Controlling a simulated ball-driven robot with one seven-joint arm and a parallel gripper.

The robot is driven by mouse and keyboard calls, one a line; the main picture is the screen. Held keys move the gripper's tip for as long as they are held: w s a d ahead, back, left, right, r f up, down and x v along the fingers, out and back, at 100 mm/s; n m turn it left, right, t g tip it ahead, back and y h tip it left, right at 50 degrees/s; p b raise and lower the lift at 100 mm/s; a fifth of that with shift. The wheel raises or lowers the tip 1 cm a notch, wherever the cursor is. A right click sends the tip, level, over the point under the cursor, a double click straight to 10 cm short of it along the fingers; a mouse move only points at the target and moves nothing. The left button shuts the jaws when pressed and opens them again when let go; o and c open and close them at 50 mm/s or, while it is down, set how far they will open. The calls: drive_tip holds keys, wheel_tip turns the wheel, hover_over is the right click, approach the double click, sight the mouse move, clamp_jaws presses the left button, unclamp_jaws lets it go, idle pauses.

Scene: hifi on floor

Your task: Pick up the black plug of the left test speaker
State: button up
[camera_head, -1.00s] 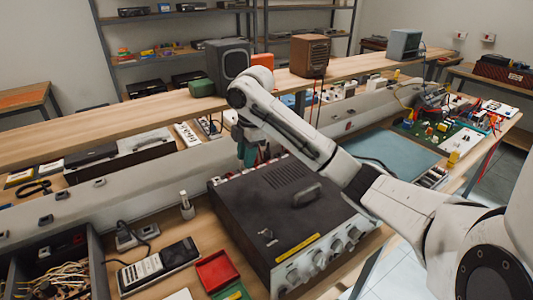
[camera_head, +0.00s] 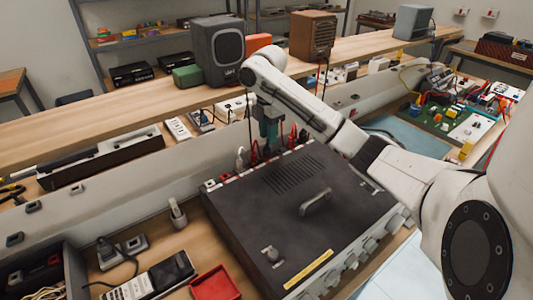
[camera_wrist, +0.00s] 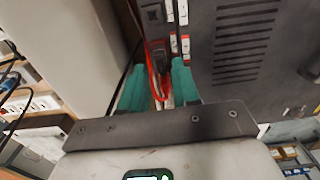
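The left speaker, dark grey (camera_head: 218,52), stands on the wooden shelf behind the amplifier. The black amplifier (camera_head: 300,215) lies flat on the bench, with a row of sockets and plugs along its back edge. My gripper (camera_head: 268,134) points down at that edge, its green fingers among red plugs (camera_head: 254,152). In the wrist view my gripper (camera_wrist: 158,82) has its fingers apart. A red cable (camera_wrist: 153,82) runs between them, and a dark plug-like piece (camera_wrist: 157,52) lies just beyond the tips. Whether that piece is the black plug I cannot tell.
A brown speaker (camera_head: 313,35) and a grey one (camera_head: 413,21) stand farther right on the shelf. More red plugs (camera_head: 293,138) stand close right of my gripper. A pale ledge (camera_head: 130,195) runs left of the amplifier. A red tray (camera_head: 215,283) lies in front.

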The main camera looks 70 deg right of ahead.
sight(267, 147)
wheel_tip(267, 147, down, 4)
drive_tip(key=shift+w+a+r+b, duration=0.15)
drive_tip(key=shift+b, duration=0.35)
drive_tip(key=shift+f, duration=1.15)
clamp_jaws()
